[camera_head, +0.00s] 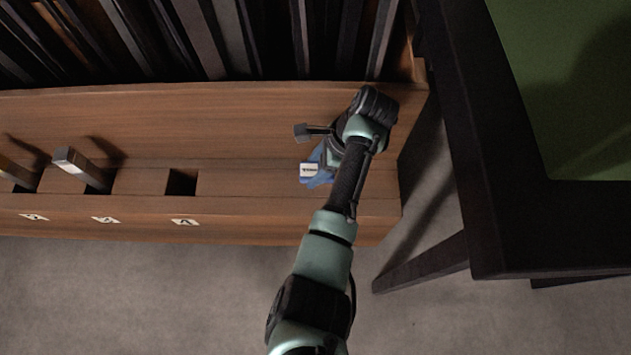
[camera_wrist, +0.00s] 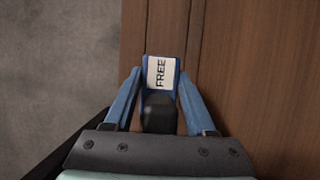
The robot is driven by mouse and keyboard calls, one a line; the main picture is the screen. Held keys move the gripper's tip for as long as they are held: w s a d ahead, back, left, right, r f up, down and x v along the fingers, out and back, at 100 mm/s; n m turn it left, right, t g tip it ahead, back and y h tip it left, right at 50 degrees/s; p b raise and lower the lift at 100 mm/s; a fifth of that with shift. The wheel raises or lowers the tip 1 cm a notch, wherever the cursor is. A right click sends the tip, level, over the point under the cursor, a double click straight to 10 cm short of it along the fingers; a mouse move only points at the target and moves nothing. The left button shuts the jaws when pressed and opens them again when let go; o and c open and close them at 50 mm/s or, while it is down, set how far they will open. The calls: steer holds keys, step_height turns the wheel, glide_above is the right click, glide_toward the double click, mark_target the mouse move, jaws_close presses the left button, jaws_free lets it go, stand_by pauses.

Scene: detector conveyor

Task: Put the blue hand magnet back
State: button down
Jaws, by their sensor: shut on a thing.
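The blue hand magnet (camera_wrist: 159,62) sits between the two blue fingers of my gripper (camera_wrist: 157,80) in the wrist view. It has a white label reading "FREE" and a dark part nearer the palm. My gripper is shut on it. In the head view the white label and some blue (camera_head: 309,170) show at the right part of the wooden ledge, beside my wrist. Whether the magnet touches the wood I cannot tell. An empty square slot (camera_head: 181,183) lies in the ledge to the left, above a small label (camera_head: 185,222).
Metal bars (camera_head: 80,168) stick up from slots further left, with small labels below. Dark upright slats (camera_head: 230,40) line the back. A dark-framed table with a green top (camera_head: 570,90) stands at the right. The ledge between the empty slot and my gripper is clear.

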steer(key=shift+f+b, duration=1.2)
steer(key=shift+f, duration=1.4)
steer(key=shift+f, duration=0.15)
steer(key=shift+c, duration=1.1)
jaws_free()
steer(key=shift+p+v, duration=2.05)
steer(key=shift+v, duration=1.85)
